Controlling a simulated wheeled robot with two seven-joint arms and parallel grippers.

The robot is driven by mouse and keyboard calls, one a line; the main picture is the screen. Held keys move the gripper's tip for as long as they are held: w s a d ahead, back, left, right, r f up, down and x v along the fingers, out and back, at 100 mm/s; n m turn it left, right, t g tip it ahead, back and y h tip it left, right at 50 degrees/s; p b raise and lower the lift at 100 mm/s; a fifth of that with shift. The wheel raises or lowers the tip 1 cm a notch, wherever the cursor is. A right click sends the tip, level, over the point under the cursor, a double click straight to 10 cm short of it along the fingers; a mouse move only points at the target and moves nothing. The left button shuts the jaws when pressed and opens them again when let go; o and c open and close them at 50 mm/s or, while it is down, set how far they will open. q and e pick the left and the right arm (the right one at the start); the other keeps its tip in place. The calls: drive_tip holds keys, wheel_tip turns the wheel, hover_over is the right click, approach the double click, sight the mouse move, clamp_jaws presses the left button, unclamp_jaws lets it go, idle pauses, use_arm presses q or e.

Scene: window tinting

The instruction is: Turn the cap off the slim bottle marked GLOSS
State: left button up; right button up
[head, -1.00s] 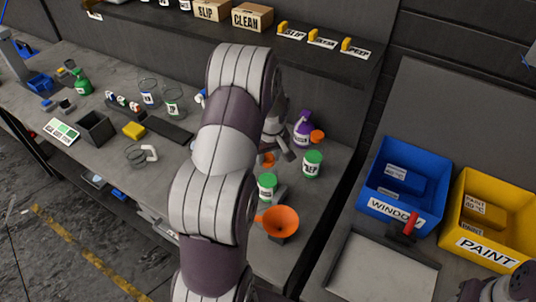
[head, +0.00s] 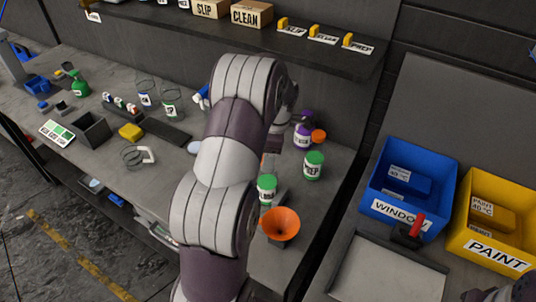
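No label reading GLOSS can be made out in the head view, so I cannot tell which bottle is the slim one. A purple-topped bottle (head: 302,140) stands at the back of the bench, just right of my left arm. A green-capped jar marked PREP (head: 314,167) and another green-capped jar (head: 267,189) stand nearer. My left gripper (head: 273,146) is mostly hidden behind its own arm, near the purple-topped bottle. Its fingers and any grip cannot be made out. Part of my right arm's end (head: 505,291) shows at the lower right corner; its fingers are unclear.
An orange funnel (head: 280,226) stands in front of the jars, with a smaller orange piece (head: 319,136) beside the purple-topped bottle. A blue WINDOW bin (head: 375,206) and yellow PAINT bin (head: 472,240) are at right. A shelf (head: 330,62) overhangs the back.

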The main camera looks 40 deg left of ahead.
use_arm(q)
drive_tip(key=m, duration=0.2)
drive_tip(key=m+p, duration=0.1)
drive_tip(key=m, duration=0.2)
drive_tip(key=shift+r+m+t, duration=0.2)
drive_tip(key=shift+m+t, duration=0.1)
drive_tip(key=shift+t, duration=0.1)
drive_tip(key=m+p, duration=0.1)
drive_tip(key=m, duration=0.4)
drive_tip(key=shift+r+t+p, duration=0.15)
drive_tip(key=shift+t+p, duration=0.25)
drive_tip(key=shift+m+p, duration=0.3)
drive_tip(key=shift+m, duration=0.7)
drive_tip(key=shift+f+m, duration=0.2)
drive_tip(key=shift+m, duration=0.3)
drive_tip(key=shift+f, duration=0.15)
drive_tip(key=c, duration=1.1)
drive_tip(key=shift+c, duration=0.2)
